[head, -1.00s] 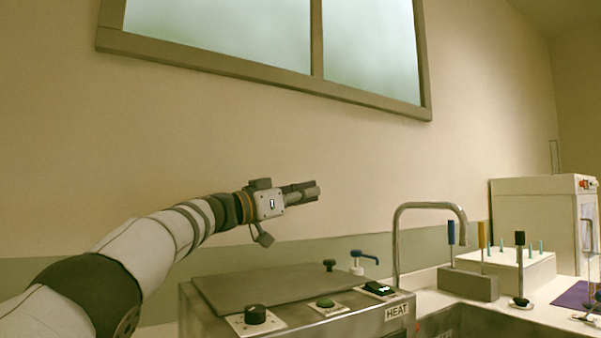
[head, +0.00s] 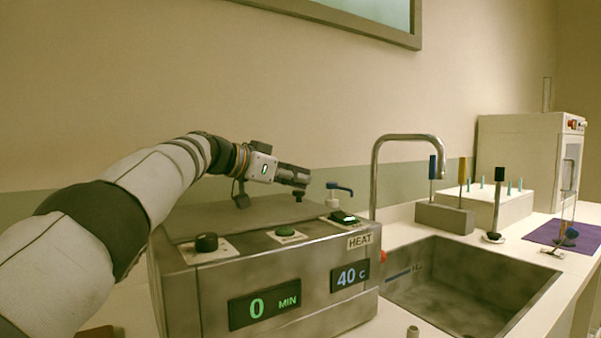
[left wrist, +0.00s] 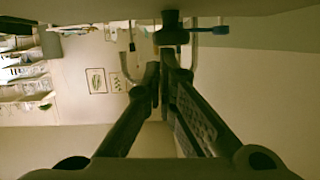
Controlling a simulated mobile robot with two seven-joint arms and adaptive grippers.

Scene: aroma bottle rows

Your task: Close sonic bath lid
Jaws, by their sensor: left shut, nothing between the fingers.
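The sonic bath (head: 250,265) is a steel box with "0 MIN" and "40 C" displays on its front. Its grey lid (head: 225,218) lies flat across the top in the head view. A dark knob (head: 298,196) stands at the lid's right end; a dark knob (left wrist: 172,32) also shows at the top of the left wrist view. My left gripper (head: 302,178) is shut and empty, just above the knob in the picture; I cannot tell whether it touches. Its fingers (left wrist: 165,68) point towards the knob in the left wrist view. My right gripper is not in view.
A black dial (head: 206,243) and a green button (head: 286,231) sit along the bath's top front. A blue-handled tap (head: 338,188) and a tall faucet (head: 376,175) stand behind. A sink (head: 465,285) lies to the right. The wall is behind the arm.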

